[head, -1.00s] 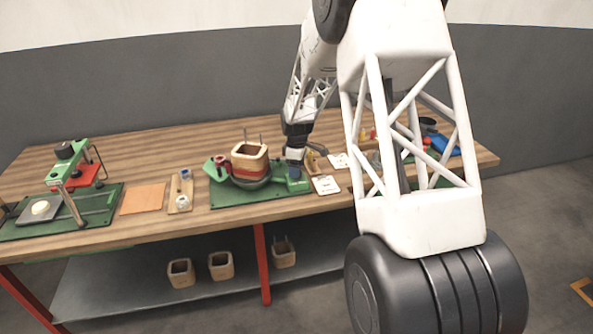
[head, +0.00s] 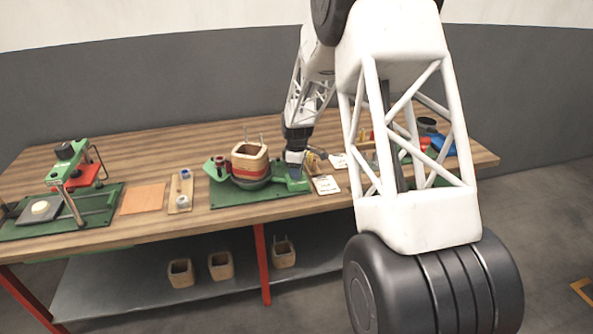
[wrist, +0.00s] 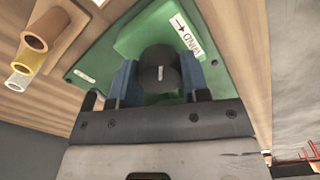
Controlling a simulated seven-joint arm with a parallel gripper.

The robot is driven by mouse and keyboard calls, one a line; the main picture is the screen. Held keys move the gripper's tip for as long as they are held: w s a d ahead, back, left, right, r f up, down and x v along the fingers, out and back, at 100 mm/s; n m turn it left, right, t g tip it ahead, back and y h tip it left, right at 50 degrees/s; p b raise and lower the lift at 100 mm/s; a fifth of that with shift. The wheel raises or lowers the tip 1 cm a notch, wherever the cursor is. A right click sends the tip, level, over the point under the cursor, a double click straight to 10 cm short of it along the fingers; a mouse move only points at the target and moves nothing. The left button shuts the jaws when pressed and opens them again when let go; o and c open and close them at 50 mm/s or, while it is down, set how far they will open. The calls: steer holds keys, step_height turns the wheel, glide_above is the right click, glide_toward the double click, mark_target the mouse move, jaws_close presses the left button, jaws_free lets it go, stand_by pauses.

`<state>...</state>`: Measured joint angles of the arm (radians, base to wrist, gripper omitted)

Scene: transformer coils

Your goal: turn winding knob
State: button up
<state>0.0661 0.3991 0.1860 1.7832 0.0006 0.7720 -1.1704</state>
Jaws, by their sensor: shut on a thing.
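The winding knob (wrist: 158,72) is a round black knob with a pale mark on its face. It sits on a green housing with a white "WIND" label and arrow (wrist: 187,37) in the wrist view. My gripper (wrist: 157,82) has a blue finger on either side of the knob and is shut on it. In the head view my gripper (head: 294,168) is at the right end of the green winding machine (head: 228,199), and the knob is hidden there. A square wooden coil form (head: 250,160) with a red band stands on the machine.
A green press (head: 68,155) stands at the left of the wooden bench (head: 130,150). An orange sheet (head: 143,199) and a small wooden holder (head: 181,190) lie between. White cards (head: 326,185) lie right of the machine. Wooden forms (head: 220,265) sit on the shelf below.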

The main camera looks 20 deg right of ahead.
steer(key=shift+m, duration=0.5)
steer(key=m, duration=0.4)
steer(key=shift+m, duration=0.3)
steer(key=m, duration=1.1)
steer(key=shift+m, duration=0.3)
steer(key=m, duration=0.5)
steer(key=shift+m, duration=0.7)
stand_by(0.4)
steer(key=o, duration=0.9)
